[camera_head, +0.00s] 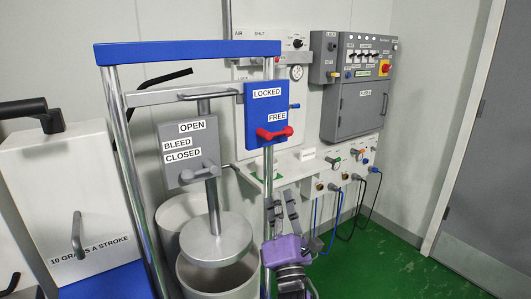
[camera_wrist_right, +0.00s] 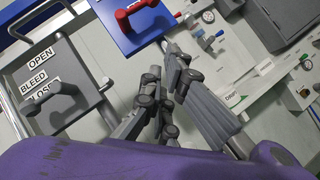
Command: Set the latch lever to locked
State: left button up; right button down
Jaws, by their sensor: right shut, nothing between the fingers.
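The red latch lever (camera_head: 274,133) sits on a blue plate (camera_head: 252,110) that carries the labels LOCKED at the top and FREE lower right. The lever lies roughly level, right beside the FREE label and below LOCKED. In the right wrist view the lever (camera_wrist_right: 134,14) shows near the top edge, on the blue plate (camera_wrist_right: 150,32). My right gripper (camera_head: 284,199) is below the plate, apart from the lever, fingers pointing up. In the wrist view the right gripper (camera_wrist_right: 160,72) is shut and empty. My left gripper is not in view.
A grey plate (camera_head: 197,172) labelled OPEN, BLEED and CLOSED stands left of the latch, above a round grey lid (camera_head: 215,240). A chrome post (camera_head: 268,180) runs down beside my right gripper. Gauges, hoses and a grey control cabinet (camera_head: 358,108) are on the wall behind.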

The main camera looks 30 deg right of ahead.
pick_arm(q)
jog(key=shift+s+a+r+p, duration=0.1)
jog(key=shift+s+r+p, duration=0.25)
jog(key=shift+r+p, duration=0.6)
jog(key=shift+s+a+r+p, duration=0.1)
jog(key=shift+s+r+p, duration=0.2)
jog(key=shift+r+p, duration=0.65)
pick_arm(e)
jog(key=w+d+r+n, duration=0.3)
jog(key=w+r, duration=0.5)
jog(key=r, duration=0.1)
jog(key=shift+d+r+t+y, duration=0.3)
jog(key=shift+y, duration=0.1)
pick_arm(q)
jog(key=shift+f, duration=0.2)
